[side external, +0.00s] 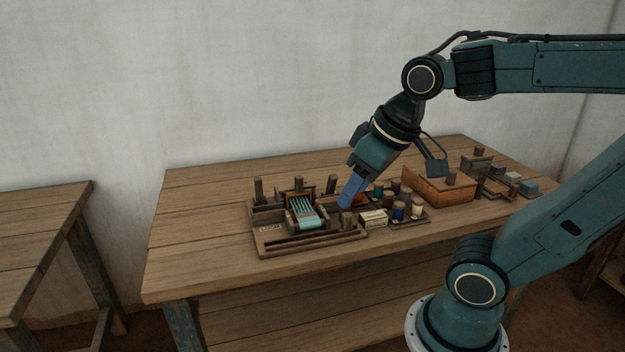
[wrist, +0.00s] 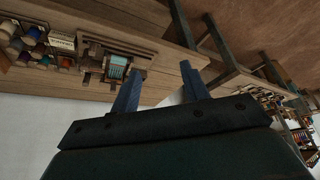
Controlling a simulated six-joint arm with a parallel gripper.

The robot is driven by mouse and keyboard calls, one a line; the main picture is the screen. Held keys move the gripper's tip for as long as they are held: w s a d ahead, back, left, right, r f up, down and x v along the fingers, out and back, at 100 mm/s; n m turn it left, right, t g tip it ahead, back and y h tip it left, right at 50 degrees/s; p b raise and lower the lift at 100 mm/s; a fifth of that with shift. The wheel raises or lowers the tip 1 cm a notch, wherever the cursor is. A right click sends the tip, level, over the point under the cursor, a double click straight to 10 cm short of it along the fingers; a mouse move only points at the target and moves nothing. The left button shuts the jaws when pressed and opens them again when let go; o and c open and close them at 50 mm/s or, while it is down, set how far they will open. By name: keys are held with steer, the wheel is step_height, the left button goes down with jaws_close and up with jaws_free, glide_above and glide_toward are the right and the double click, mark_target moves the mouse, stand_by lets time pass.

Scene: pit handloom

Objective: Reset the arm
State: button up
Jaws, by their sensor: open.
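My gripper (side external: 350,192) points down and to the left, just above the right side of the small wooden loom (side external: 310,240) in the side external view. In the wrist view its two blue fingers (wrist: 161,68) stand apart with nothing between them. The loom, with its teal and white cloth (wrist: 118,67), lies to the left of the fingers there. I cannot tell from the side view whether a fingertip touches the loom frame.
A tray of coloured thread spools (side external: 399,211), a small labelled box (side external: 374,218) and a wooden box (side external: 437,189) sit right of the loom. Small blocks (side external: 513,178) lie at the far right. The table's left part (side external: 200,235) is clear. Another table (side external: 40,225) stands left.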

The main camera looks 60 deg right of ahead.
steer(key=shift+s+a+n+t, duration=0.2)
steer(key=shift+s+a, duration=0.25)
steer(key=shift+s, duration=0.35)
steer(key=shift+s+a+n+t, duration=0.1)
steer(key=shift+s+a+n, duration=0.3)
steer(key=shift+s, duration=0.35)
